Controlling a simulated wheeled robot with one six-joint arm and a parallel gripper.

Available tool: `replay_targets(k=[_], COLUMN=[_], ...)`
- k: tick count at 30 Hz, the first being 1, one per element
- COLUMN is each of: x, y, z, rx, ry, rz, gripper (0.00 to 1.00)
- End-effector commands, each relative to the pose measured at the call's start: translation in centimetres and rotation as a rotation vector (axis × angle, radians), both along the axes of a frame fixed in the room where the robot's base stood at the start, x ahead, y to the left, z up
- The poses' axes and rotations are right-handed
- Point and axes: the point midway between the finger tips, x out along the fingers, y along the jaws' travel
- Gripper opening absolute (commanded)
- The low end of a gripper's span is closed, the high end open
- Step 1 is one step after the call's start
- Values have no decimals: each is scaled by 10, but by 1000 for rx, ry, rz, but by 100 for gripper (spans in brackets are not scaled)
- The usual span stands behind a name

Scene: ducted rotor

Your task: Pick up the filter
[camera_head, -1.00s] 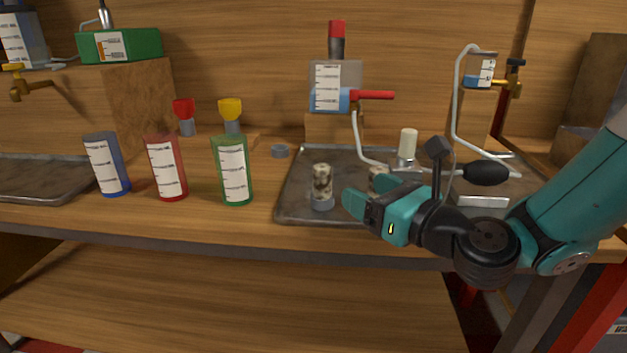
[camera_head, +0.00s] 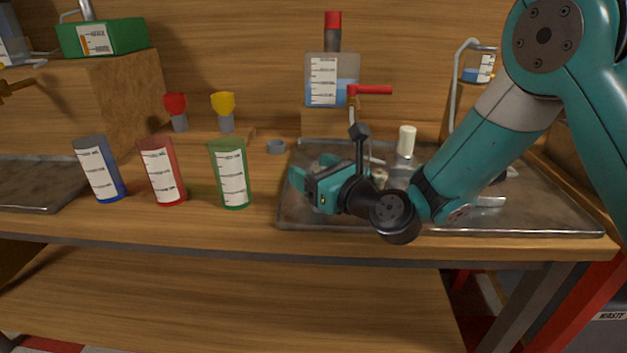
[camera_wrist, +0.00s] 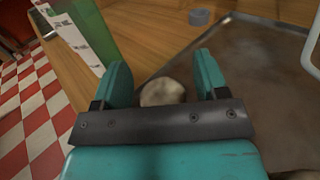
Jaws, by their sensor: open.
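The filter, which I take to be the mottled beige cylinder (camera_wrist: 163,92), shows between my fingers in the wrist view. Its lower part in that picture is hidden by my gripper body. My gripper (camera_wrist: 163,68) is open, with a finger on each side of it; I cannot tell whether either finger touches it. In the head view my gripper (camera_head: 312,172) is low over the left part of the metal tray (camera_head: 285,222) and hides most of the cylinder.
Green (camera_head: 232,175), red (camera_head: 162,172) and blue (camera_head: 98,170) containers stand left of the tray. A white-capped bottle (camera_head: 407,142) and a flask with blue liquid (camera_head: 333,82) stand behind my gripper.

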Motion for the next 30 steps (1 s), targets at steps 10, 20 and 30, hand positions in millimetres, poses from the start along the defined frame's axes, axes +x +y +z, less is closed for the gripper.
replay_targets(k=[10, 20, 30], x=[1, 0, 0], y=[-4, -2, -1], z=[-1, 1, 47], rx=[-1, 0, 0], ry=[1, 0, -3], rz=[-5, -2, 1], gripper=[19, 13, 13])
